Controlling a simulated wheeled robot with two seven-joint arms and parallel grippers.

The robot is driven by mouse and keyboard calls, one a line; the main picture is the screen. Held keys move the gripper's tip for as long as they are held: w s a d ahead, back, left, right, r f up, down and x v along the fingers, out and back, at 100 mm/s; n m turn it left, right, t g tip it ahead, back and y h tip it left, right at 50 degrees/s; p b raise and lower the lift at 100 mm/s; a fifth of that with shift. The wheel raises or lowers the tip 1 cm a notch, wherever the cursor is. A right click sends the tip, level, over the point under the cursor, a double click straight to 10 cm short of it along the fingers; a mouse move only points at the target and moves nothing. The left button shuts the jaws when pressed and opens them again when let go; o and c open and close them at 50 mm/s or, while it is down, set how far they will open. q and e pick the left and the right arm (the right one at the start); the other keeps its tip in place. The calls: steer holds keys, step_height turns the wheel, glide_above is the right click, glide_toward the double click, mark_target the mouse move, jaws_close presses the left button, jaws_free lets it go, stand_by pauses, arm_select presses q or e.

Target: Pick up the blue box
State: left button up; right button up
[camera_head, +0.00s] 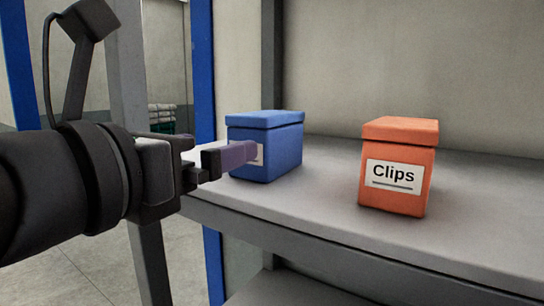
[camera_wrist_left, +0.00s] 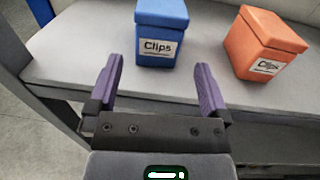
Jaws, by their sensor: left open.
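The blue box (camera_head: 279,143) has a lid and a white label and stands upright on a grey shelf (camera_head: 330,206). In the left wrist view the blue box (camera_wrist_left: 161,30) shows its "Clips" label, just beyond the fingertips and roughly centred between them. My left gripper (camera_head: 246,154) comes in from the left in front of the box, and one finger covers part of the label in the head view. In the left wrist view its two purple fingers (camera_wrist_left: 159,75) are spread apart with nothing between them. My right gripper is in neither view.
An orange box (camera_head: 398,168) labelled "Clips" stands on the same shelf to the right, apart from the blue one. A grey post (camera_head: 133,75) and a blue upright (camera_head: 203,70) stand at the left. The shelf between the boxes is clear.

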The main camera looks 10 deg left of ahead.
mark_target(248, 136)
arm_select(q)
steer(key=w+p, duration=0.2)
steer(key=shift+d+r+p, duration=0.15)
steer(key=shift+r+p, duration=0.2)
steer(key=w+p, duration=0.1)
steer(key=w+d+p, duration=0.1)
steer(key=p, duration=0.1)
steer(key=shift+d, duration=0.25)
steer(key=shift+w+f, duration=0.2)
steer(key=shift+w, duration=0.2)
steer(key=x, duration=0.5)
steer(key=shift+w+a+f, duration=0.1)
steer(key=shift+f, duration=0.3)
steer(key=shift+a, duration=0.15)
steer(key=c, duration=1.2)
steer(key=shift+c, duration=0.3)
steer(key=shift+r, duration=0.15)
